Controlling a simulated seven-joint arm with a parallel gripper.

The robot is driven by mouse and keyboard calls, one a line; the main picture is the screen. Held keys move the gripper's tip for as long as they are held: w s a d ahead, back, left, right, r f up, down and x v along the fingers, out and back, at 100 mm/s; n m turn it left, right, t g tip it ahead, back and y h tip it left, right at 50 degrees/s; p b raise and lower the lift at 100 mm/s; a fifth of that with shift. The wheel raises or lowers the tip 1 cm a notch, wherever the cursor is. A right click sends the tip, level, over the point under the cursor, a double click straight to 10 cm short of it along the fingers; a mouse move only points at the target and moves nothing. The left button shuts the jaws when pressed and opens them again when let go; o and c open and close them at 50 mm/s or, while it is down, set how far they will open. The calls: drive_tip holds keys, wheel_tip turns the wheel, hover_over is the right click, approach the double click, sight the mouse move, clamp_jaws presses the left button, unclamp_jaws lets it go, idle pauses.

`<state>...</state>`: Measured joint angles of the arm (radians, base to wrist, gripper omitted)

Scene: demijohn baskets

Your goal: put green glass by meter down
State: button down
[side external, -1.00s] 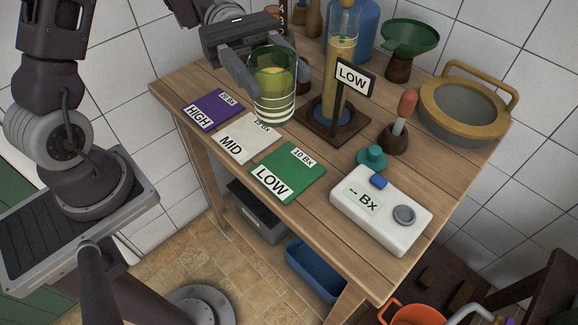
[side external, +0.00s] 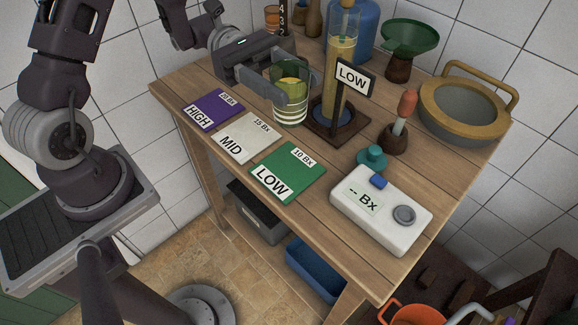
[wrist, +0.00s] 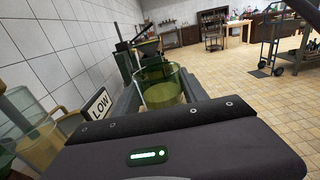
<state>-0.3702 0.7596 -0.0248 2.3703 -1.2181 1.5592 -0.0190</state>
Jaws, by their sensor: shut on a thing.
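The green glass (side external: 290,106) has white bands near its base and yellowish-green liquid inside. My gripper (side external: 286,88) is shut on it, with a finger on either side, just left of the tall cylinder. The glass is upright; whether its base touches the table I cannot tell. In the wrist view the glass (wrist: 163,92) sits between my fingers. The meter, a white box (side external: 380,208) reading "-- Bx" with a blue button and a grey knob, lies at the table's front right, well apart from the glass.
A tall cylinder of yellow liquid (side external: 339,75) stands by a LOW sign (side external: 352,76). HIGH (side external: 212,110), MID (side external: 247,138) and LOW (side external: 288,172) cards line the left edge. A teal knobbed piece (side external: 372,158) and a dropper (side external: 403,115) are near the meter.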

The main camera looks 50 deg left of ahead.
wheel_tip(320, 180, down, 14)
drive_tip(key=shift+f, duration=0.1)
drive_tip(key=shift+f, duration=0.1)
idle(0.4)
drive_tip(key=c, duration=0.6)
unclamp_jaws()
